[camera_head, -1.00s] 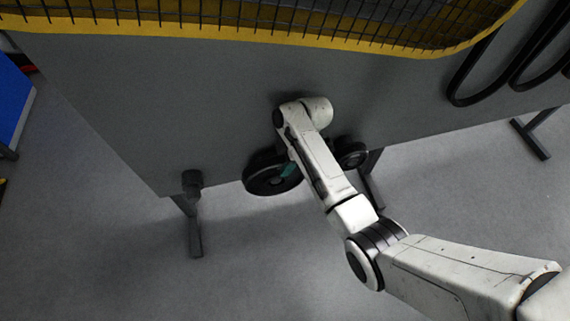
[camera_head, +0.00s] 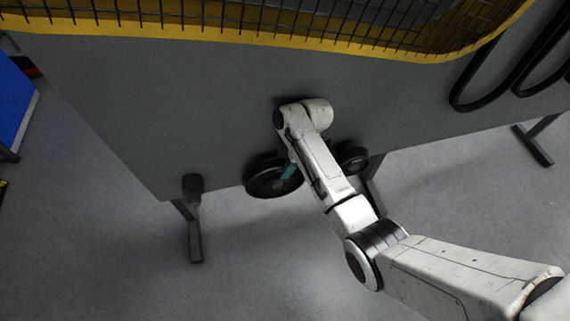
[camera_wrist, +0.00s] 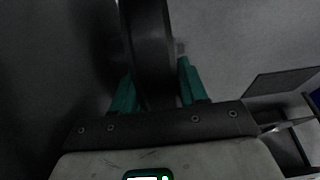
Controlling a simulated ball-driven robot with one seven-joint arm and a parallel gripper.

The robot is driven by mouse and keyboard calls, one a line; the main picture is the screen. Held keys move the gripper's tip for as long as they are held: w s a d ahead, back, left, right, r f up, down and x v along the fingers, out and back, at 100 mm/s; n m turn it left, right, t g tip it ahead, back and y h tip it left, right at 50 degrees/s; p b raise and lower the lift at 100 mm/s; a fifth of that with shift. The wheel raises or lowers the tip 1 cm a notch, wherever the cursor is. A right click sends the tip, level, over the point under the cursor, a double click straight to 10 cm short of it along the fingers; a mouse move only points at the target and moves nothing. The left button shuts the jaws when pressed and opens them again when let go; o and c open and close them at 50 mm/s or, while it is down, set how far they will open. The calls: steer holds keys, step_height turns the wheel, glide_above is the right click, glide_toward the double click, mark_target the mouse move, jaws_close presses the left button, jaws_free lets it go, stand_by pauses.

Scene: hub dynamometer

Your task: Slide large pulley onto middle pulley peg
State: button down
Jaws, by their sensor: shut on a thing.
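The large pulley (camera_head: 262,184) is a black disc near the lower edge of the grey panel, partly covered by my arm. My gripper (camera_head: 289,172) shows as a teal finger at its right side. In the wrist view, the teal fingers of my gripper (camera_wrist: 157,88) stand on both sides of the pulley's dark rim (camera_wrist: 150,45), shut on it. The middle pulley peg cannot be made out behind the pulley and arm. I cannot tell whether the pulley is around it or only in front of it.
A smaller black pulley (camera_head: 352,158) sits on the panel (camera_head: 150,110) right of my arm. A dark peg (camera_head: 193,185) sticks out at the panel's lower left. A yellow-edged mesh guard (camera_head: 230,30) lies above. Black belts (camera_head: 480,75) hang at the right. The floor below is clear.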

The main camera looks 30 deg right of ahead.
steer(key=shift+w+r, duration=0.15)
steer(key=shift+w, duration=0.15)
steer(key=c, duration=0.9)
jaws_free()
steer(key=shift+d, duration=0.1)
steer(key=o, duration=0.4)
steer(key=shift+o, duration=0.2)
steer(key=shift+s+f, duration=0.2)
steer(key=shift+f, duration=0.05)
steer(key=shift+o, duration=1.4)
steer(key=shift+r, duration=0.15)
steer(key=shift+p+v, duration=3.5)
steer(key=shift+v, duration=0.2)
steer(key=shift+d, duration=0.1)
